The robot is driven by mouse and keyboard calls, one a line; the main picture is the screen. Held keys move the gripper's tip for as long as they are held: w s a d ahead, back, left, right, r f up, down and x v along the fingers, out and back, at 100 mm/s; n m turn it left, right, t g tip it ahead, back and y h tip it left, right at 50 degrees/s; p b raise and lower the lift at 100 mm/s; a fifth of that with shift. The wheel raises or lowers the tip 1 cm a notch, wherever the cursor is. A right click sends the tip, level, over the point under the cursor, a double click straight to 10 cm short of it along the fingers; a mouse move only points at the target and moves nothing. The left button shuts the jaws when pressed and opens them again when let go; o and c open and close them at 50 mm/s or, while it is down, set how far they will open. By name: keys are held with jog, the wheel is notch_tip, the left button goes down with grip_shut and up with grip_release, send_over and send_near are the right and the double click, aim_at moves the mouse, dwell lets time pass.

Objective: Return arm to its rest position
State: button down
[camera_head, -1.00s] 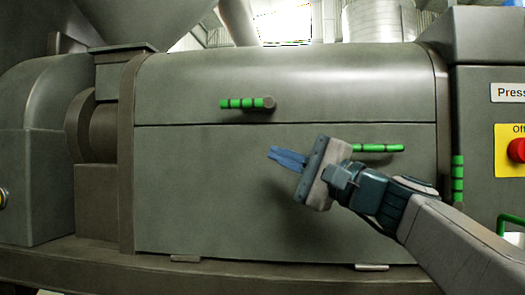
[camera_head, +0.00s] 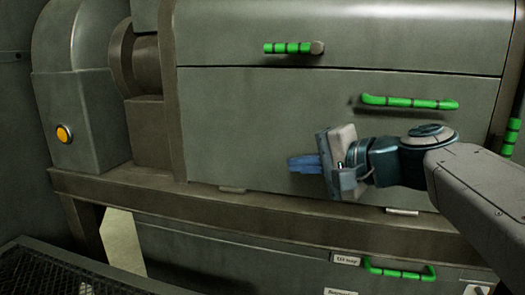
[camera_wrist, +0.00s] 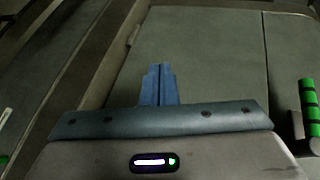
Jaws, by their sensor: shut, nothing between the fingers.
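My gripper (camera_head: 292,163) is in front of the lower panel (camera_head: 240,120) of the grey press housing in the head view. Its blue fingers point left and are together, with nothing between them. The arm reaches in from the right edge. In the wrist view the blue fingers (camera_wrist: 158,84) lie side by side, with the grey panel beyond them. The gripper is below and left of the green handle (camera_head: 410,102) on the lower panel. I cannot tell how far the fingers are from the panel.
A second green handle (camera_head: 293,48) is on the upper cover. A lower drawer has a green handle (camera_head: 400,271). A brown beam (camera_head: 150,196) runs under the housing. A dark grate (camera_head: 50,275) is at the bottom left, and an orange button (camera_head: 64,133) is on the left housing.

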jog(key=s+d+f+n+g+h+p, duration=0.3)
jog(key=s+d+n+h+p, duration=0.1)
jog(key=s+p, duration=0.3)
jog(key=s+d+f+n+g+h+p, duration=0.3)
jog(key=s+h+p, duration=0.3)
jog(key=p, duration=0.6)
jog(key=shift+s+d+f+n+g+h, duration=0.3)
jog(key=shift+s+d+f+n+g, duration=0.15)
jog(key=shift+s, duration=0.25)
